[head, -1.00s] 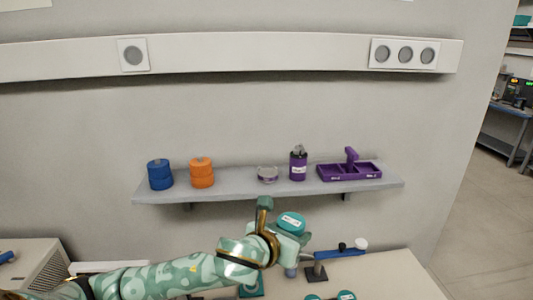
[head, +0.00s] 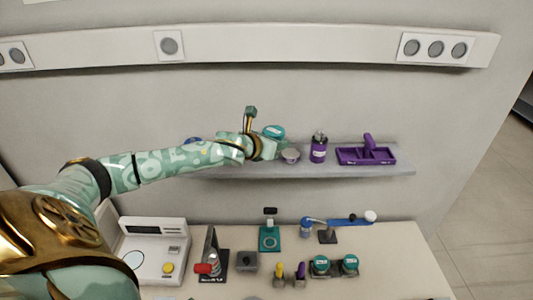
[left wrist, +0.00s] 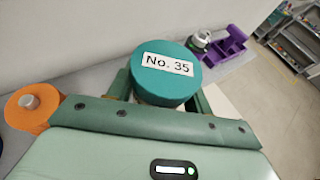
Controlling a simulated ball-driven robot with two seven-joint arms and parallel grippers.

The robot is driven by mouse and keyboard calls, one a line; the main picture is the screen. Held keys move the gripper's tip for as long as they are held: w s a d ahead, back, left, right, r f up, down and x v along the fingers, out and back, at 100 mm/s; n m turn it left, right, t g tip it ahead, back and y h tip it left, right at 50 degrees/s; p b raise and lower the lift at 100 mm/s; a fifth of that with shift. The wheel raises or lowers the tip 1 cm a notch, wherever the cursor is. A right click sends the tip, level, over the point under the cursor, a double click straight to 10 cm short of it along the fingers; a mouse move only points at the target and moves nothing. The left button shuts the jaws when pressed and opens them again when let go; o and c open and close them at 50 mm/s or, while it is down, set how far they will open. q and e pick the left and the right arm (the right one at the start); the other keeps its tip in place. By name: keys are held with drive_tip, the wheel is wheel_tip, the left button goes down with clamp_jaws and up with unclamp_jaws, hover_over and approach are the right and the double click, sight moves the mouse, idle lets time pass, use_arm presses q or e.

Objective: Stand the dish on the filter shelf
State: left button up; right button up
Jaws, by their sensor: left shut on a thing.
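My left gripper (head: 264,144) is shut on a round teal-topped dish (head: 273,131). My right gripper is out of view.
A purple bottle (head: 318,150) and a purple tray (head: 366,152) stand further right on the shelf. An orange round stack (left wrist: 30,106) is to the left, behind my arm in the head view. Below, the bench holds a balance (head: 152,250) and teal-topped jars (head: 320,265).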

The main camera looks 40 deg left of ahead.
use_arm(q)
hover_over(263, 162)
drive_tip(key=f, duration=0.5)
drive_tip(key=shift+d+f, duration=0.15)
drive_tip(key=shift+d, duration=0.2)
drive_tip(key=shift+a+f, duration=0.3)
drive_tip(key=shift+f, duration=0.15)
wheel_tip(263, 162, down, 2)
drive_tip(key=shift+f+p, duration=0.1)
drive_tip(key=shift+p, duration=0.5)
drive_tip(key=shift+a+f, duration=0.1)
drive_tip(key=shift+f, duration=0.4)
drive_tip(key=shift+f, duration=0.1)
drive_tip(key=o, duration=1)
